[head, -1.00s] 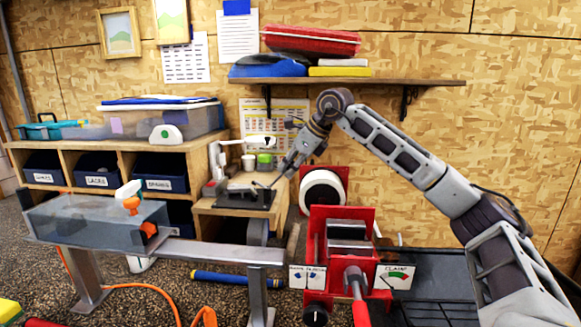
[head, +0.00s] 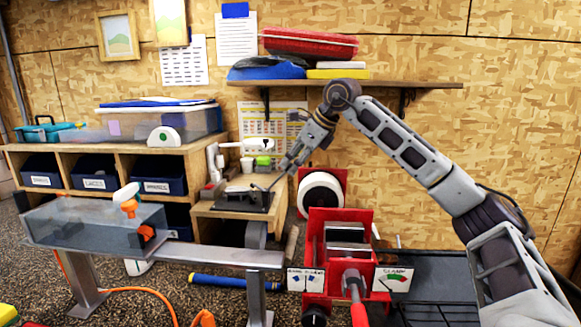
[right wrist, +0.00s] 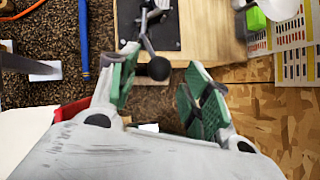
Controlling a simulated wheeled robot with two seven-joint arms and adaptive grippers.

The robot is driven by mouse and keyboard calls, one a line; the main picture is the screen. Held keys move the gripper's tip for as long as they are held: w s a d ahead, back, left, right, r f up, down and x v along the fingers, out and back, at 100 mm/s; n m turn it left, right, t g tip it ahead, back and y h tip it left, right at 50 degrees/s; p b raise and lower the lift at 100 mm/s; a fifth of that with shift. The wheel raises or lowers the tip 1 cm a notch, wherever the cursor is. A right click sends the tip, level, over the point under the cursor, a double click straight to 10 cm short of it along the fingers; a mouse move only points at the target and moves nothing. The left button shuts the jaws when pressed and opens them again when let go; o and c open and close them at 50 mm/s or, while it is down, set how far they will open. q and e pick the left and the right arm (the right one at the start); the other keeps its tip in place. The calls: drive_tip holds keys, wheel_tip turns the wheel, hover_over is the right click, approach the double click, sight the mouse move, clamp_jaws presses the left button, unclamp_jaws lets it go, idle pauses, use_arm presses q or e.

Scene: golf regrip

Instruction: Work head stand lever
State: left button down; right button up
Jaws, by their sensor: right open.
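The head stand is a dark flat plate (head: 243,201) on the small wooden bench. Its thin metal lever ends in a black ball knob, which shows clearly in the right wrist view (right wrist: 158,68); the plate (right wrist: 152,28) and the bent metal lever (right wrist: 147,40) lie above it there. My right gripper (head: 287,165) is above the bench, near the lever end. In the right wrist view its green-padded fingers (right wrist: 158,88) are apart, with the knob between and slightly beyond the tips. Nothing is held. My left gripper is not in view.
A red clamp machine (head: 340,240) stands in front, right of the bench. A white roll (head: 320,194) on a red holder is beside the bench. A grey tank (head: 90,222) sits on a metal stand at left.

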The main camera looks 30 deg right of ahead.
drive_tip(key=v, duration=0.8)
drive_tip(key=shift+r, duration=0.2)
drive_tip(key=shift+s, duration=0.15)
